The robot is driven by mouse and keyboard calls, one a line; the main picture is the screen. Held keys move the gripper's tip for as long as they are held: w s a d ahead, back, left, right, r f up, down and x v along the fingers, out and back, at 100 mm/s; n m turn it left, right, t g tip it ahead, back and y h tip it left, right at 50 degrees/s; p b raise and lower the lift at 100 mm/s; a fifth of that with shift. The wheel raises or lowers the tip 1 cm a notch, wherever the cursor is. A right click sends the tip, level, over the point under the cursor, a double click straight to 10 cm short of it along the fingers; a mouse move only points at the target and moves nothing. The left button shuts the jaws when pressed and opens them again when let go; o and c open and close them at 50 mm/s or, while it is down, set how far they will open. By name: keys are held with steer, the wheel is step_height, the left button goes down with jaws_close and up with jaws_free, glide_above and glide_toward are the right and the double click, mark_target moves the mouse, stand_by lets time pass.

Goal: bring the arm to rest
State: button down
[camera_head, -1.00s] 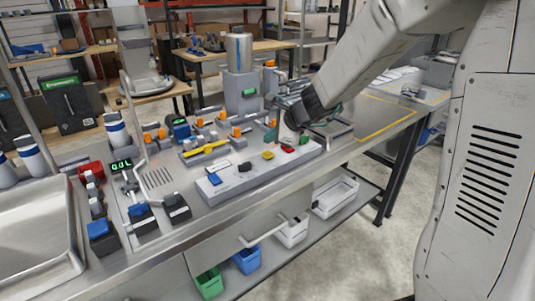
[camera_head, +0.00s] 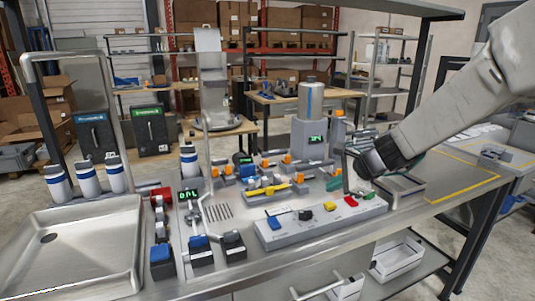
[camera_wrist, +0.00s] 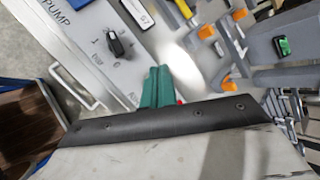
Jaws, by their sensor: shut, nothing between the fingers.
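My arm reaches in from the right in the head view. My gripper (camera_head: 349,184) is over the right end of the control panel (camera_head: 285,237), near its red button (camera_head: 351,201) and green button (camera_head: 368,196). I cannot tell whether it touches them. In the wrist view, the teal fingers (camera_wrist: 158,86) are together with nothing between them. A black knob (camera_wrist: 119,42) on the panel shows beyond them, and a bit of red shows just right of the fingers.
A steel sink (camera_head: 75,250) is at left, with white bottles (camera_head: 88,180) behind it. A grey dispenser tower (camera_head: 312,130) and orange-capped valves (camera_head: 286,158) stand behind the panel. A yellow-marked area (camera_head: 470,180) at right looks mostly clear. A white bin (camera_head: 398,262) sits below.

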steer(key=s+d+r+n+g+h, duration=0.1)
steer(key=s+r+n+g+h, duration=0.1)
steer(key=s+n, duration=0.7)
steer(key=s+d+r+n+g+h, duration=0.2)
steer(key=s+n, duration=0.7)
steer(key=s, duration=1.7)
steer(key=shift+s+d+r+n+g+h, duration=0.2)
steer(key=shift+d+r+n+g+h, duration=0.1)
steer(key=shift+r+g+h, duration=0.3)
